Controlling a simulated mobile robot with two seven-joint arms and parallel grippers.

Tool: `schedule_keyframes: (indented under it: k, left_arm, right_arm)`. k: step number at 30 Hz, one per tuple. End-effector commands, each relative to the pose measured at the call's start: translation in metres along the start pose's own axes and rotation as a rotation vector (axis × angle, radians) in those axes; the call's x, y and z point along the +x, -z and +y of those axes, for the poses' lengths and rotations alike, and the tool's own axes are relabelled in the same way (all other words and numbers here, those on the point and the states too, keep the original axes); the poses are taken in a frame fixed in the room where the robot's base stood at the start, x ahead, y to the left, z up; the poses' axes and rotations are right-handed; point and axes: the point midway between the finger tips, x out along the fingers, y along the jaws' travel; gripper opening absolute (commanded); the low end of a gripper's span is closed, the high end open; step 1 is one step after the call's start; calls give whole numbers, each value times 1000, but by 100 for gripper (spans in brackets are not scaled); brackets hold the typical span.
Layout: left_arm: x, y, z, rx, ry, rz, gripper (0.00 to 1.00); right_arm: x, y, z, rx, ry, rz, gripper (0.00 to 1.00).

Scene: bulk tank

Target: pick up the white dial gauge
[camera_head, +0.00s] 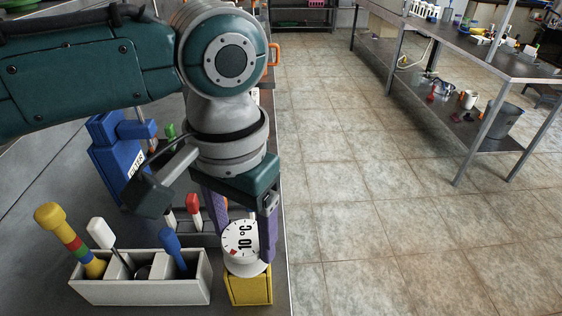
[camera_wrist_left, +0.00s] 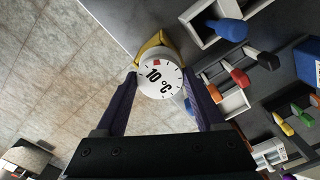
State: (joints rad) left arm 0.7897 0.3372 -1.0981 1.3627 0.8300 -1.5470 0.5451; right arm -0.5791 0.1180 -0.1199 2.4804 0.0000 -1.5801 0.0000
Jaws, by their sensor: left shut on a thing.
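The white dial gauge (camera_head: 240,239) is round, with a red mark and "10 °C" on its face. It is at the bottom middle of the head view, at the counter's right edge, directly above a yellow block (camera_head: 248,290). My left gripper (camera_head: 243,245) points down with its purple fingers on either side of the gauge, shut on it. The left wrist view shows the gauge (camera_wrist_left: 160,78) between the fingertips, with the yellow block (camera_wrist_left: 152,45) behind it. I cannot tell whether the gauge touches the block. My right gripper is not in view.
A white divided holder (camera_head: 140,291) with several handled tools stands left of the gauge. Behind are a blue device (camera_head: 117,160) and red and green handled tools. The tiled floor right of the counter is open, up to a metal shelf table (camera_head: 470,62).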

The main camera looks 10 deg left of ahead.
Motion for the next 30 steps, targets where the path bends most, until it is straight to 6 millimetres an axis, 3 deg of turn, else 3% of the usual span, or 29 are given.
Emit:
schedule_keyframes:
  k: [1,12,23,26,30]
  left_arm:
    - [0,0,0,0,0,0,54]
    - [0,0,0,0,0,1,14]
    - [-8,1,0,1,-1,2,14]
    - [-21,1,0,1,-1,3,14]
    - [-53,2,0,1,-2,7,14]
  right_arm:
    - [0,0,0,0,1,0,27]
    - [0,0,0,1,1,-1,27]
    - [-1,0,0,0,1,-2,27]
    - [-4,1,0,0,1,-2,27]
    - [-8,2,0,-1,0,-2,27]
